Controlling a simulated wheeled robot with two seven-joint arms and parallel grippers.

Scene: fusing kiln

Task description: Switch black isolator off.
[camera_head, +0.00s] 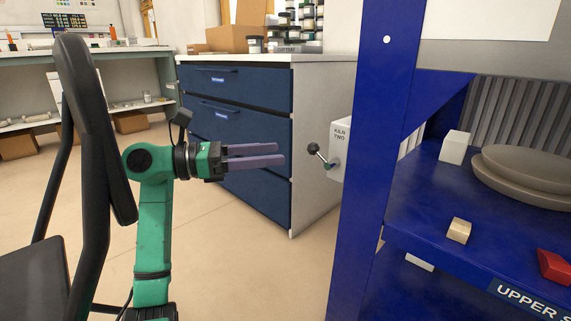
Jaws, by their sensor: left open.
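The isolator is a light grey box (341,148) marked KILN TWO, partly hidden behind a blue post. A lever with a black ball knob (313,148) sticks out from its left side, the knob up and to the left of a small green part at the lever's base. My left gripper (280,153) comes in from the left on a green arm. Its two purple fingers are apart, empty, and point right toward the knob. In the picture a small gap lies between the fingertips and the knob; the depth between them is unclear. My right gripper is not in view.
A blue post (372,150) and blue shelf rack (430,205) with round slabs and small blocks fill the right. A blue drawer cabinet (240,115) stands behind my gripper. A black chair (85,130) is at the left. Beige floor (240,270) below is clear.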

